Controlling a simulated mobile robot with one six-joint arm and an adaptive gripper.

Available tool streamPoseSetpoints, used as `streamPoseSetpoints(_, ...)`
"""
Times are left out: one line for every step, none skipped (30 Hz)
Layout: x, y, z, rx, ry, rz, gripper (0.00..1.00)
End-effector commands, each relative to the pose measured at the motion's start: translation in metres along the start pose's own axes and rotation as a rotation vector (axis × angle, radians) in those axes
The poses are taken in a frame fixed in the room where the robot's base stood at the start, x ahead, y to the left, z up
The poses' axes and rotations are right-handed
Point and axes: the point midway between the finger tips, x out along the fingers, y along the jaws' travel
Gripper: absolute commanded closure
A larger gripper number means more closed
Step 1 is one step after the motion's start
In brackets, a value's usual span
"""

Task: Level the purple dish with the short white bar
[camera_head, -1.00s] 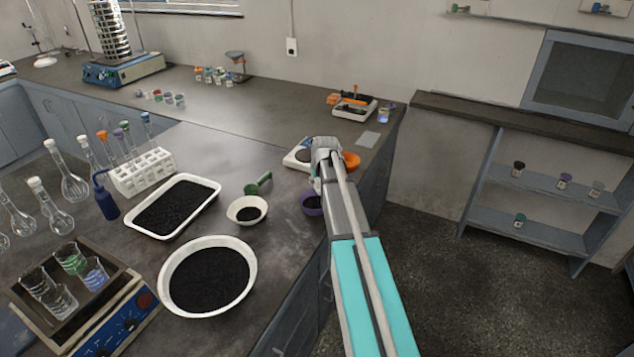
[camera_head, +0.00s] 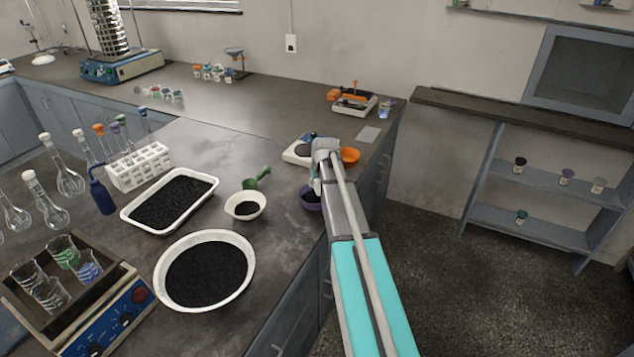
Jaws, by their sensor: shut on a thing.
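The purple dish (camera_head: 311,206) holds dark granules and sits near the right edge of the bench, partly hidden by my arm. My gripper (camera_head: 316,187) points down at the dish from above, its fingers over the dish's far side. It is shut on a small, pale piece that fits the short white bar, though the bar is mostly hidden by my gripper and arm. Whether the bar touches the granules, and how level they are, is too small to tell.
A balance (camera_head: 297,151) and an orange bowl (camera_head: 350,156) stand close behind my gripper. The bench edge is close on the right.

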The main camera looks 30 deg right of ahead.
Motion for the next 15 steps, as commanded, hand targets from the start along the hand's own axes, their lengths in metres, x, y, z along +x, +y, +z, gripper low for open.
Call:
streamPoseSetpoints(0.006, 0.0, 0.003, 0.0, 0.0, 0.0, 1.0)
streamPoseSetpoints(0.008, 0.0, 0.003, 0.0, 0.0, 0.0, 1.0)
streamPoseSetpoints(0.01, 0.0, 0.004, 0.0, 0.0, 0.0, 1.0)
streamPoseSetpoints(0.012, 0.0, 0.005, 0.0, 0.0, 0.0, 1.0)
streamPoseSetpoints(0.014, 0.0, 0.006, 0.0, 0.0, 0.0, 1.0)
streamPoseSetpoints(0.016, 0.0, 0.007, 0.0, 0.0, 0.0, 1.0)
streamPoseSetpoints(0.018, 0.0, 0.007, 0.0, 0.0, 0.0, 1.0)
streamPoseSetpoints(0.02, -0.001, 0.008, 0.0, 0.0, 0.0, 1.0)
streamPoseSetpoints(0.022, -0.001, 0.009, -0.001, 0.0, 0.0, 1.0)
streamPoseSetpoints(0.024, -0.001, 0.01, -0.001, 0.0, 0.0, 1.0)
streamPoseSetpoints(0.025, -0.001, 0.01, -0.001, 0.0, 0.0, 1.0)
streamPoseSetpoints(0.028, -0.001, 0.011, -0.001, 0.0, 0.0, 1.0)
streamPoseSetpoints(0.029, -0.001, 0.012, -0.001, 0.0, 0.0, 1.0)
streamPoseSetpoints(0.03, -0.001, 0.012, -0.001, 0.0, 0.0, 1.0)
streamPoseSetpoints(0.027, -0.005, 0.011, -0.002, 0.0, -0.001, 1.0)
